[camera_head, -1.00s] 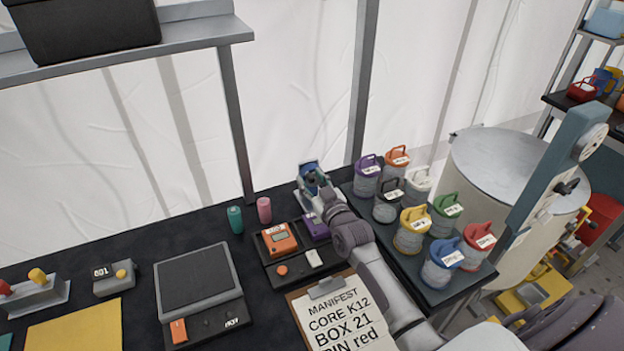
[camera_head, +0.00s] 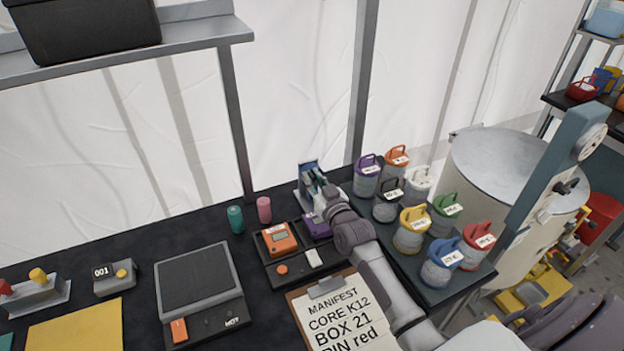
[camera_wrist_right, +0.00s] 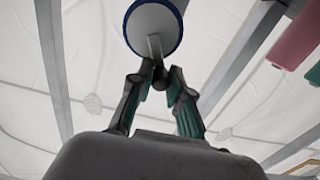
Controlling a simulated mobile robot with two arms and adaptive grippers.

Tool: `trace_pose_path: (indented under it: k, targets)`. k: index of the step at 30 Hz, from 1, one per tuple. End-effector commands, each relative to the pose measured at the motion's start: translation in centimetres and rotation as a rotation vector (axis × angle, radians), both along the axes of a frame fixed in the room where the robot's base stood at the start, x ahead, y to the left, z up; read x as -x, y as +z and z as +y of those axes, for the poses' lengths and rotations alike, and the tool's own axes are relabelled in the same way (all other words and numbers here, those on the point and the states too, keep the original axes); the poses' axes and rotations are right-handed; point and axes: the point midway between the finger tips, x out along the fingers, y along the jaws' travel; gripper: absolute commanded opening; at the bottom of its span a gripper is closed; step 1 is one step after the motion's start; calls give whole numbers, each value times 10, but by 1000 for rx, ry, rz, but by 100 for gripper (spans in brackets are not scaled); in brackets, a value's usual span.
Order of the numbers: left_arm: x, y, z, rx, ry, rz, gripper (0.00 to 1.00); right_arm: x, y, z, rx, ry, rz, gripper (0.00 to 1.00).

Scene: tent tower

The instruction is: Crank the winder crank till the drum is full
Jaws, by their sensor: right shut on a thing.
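The winder (camera_head: 306,170) is a small device with a blue-grey upright plate, at the back of the dark table, left of the canisters. My right gripper (camera_head: 322,190) reaches it from the front right and hides much of it, including the crank in the head view. In the right wrist view my right gripper (camera_wrist_right: 157,68) has its fingers drawn together on the grey crank handle (camera_wrist_right: 154,45). The handle runs up to a pale round disc with a blue rim (camera_wrist_right: 153,24). How full the drum is cannot be seen. My left gripper is not in view.
A rack of coloured lidded canisters (camera_head: 413,237) stands close to the right of my arm. Teal (camera_head: 235,219) and pink (camera_head: 264,210) cylinders stand left of the winder. A tray with orange and purple devices (camera_head: 291,272) and a clipboard (camera_head: 338,312) lie in front.

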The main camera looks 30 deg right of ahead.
Motion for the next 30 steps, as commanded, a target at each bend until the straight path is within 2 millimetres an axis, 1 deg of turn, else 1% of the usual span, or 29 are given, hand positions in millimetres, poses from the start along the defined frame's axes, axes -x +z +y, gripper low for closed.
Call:
trace_pose_path:
  k: [12,18,24,30]
  targets:
    - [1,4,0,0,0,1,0,1,4,-12,-310,-1,-17,0]
    - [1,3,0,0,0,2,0,1,4,-17,-427,0,-24,0]
    - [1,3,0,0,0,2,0,1,5,-19,-498,0,-28,0]
    - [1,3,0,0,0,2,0,1,5,-20,-526,0,-30,0]
